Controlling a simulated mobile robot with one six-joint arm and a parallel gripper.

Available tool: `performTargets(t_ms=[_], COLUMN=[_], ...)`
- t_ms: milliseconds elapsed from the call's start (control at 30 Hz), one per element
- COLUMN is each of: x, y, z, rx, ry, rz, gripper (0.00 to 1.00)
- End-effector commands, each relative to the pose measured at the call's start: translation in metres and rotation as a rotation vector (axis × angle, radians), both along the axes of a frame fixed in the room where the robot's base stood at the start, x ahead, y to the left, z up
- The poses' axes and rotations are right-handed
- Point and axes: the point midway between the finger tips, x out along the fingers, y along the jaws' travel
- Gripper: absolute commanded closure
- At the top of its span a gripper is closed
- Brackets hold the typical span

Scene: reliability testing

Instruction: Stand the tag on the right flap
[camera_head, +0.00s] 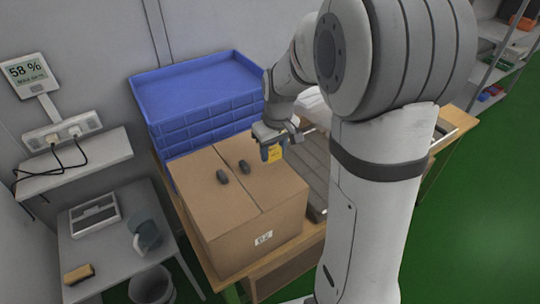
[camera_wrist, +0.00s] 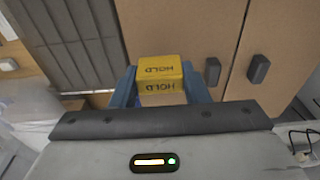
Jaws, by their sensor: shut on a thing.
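A yellow tag (camera_wrist: 160,72) printed "HOLD" sits between the blue fingers of my gripper (camera_wrist: 160,88) in the wrist view. My gripper is shut on it. In the head view the tag (camera_head: 274,153) hangs from my gripper (camera_head: 272,150) beside the back right part of a closed cardboard box (camera_head: 235,237). The right flap (camera_head: 262,181) lies flat, right of the seam. I cannot tell whether the tag touches it. A dark grey piece (camera_head: 244,167) lies on the right flap, and another (camera_head: 222,177) lies on the left flap (camera_head: 200,190).
Stacked blue crates (camera_head: 200,95) stand behind the box. A grey slatted surface (camera_head: 313,165) lies right of it on the wooden bench (camera_head: 293,262). My arm hides part of the bench.

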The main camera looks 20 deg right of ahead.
Motion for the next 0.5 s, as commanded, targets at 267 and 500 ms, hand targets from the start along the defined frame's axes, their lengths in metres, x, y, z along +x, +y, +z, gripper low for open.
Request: performTargets(t_ms=[267,500], x=[0.000,0.000], y=[0.001,0.001], z=[-0.030,-0.031], rx=[0.001,0.001], ry=[0.001,0.001], rz=[0.001,0.001], gripper=[0.80,0.80])
